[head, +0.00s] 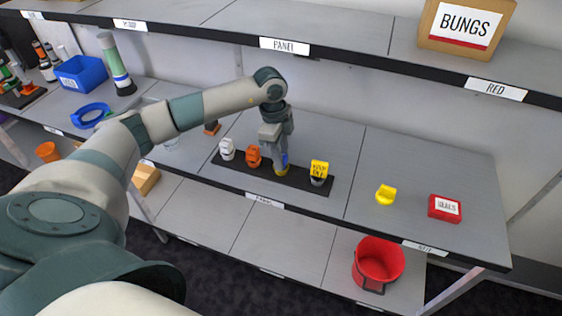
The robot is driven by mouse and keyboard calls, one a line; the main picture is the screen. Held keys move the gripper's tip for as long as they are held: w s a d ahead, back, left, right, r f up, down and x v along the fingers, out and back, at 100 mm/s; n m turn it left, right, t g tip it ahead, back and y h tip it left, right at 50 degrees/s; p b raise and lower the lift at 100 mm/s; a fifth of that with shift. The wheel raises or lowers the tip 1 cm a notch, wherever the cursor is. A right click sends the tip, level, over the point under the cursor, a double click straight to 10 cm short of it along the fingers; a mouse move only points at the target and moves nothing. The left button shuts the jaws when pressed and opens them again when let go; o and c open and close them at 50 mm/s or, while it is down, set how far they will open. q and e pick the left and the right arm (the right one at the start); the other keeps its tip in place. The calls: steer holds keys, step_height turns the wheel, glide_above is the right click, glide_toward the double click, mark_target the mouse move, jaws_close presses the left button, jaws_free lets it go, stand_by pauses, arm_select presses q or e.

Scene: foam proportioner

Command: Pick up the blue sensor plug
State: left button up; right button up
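The blue sensor plug (285,158) shows as a small patch of blue beside my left gripper's fingers, on the black strip on the middle shelf. A yellow part (281,171) shows just below it. My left gripper (280,163) points straight down over the plug, and its fingers hide most of it. I cannot tell whether the fingers are closed on the plug or only around it. My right gripper is not in view.
The black strip (230,168) also carries a white plug (227,149), an orange plug (253,156) and a yellow-tagged plug (319,172), close on both sides. A yellow piece (385,194) and a red box (445,208) lie to the right. An upper shelf (350,48) overhangs behind.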

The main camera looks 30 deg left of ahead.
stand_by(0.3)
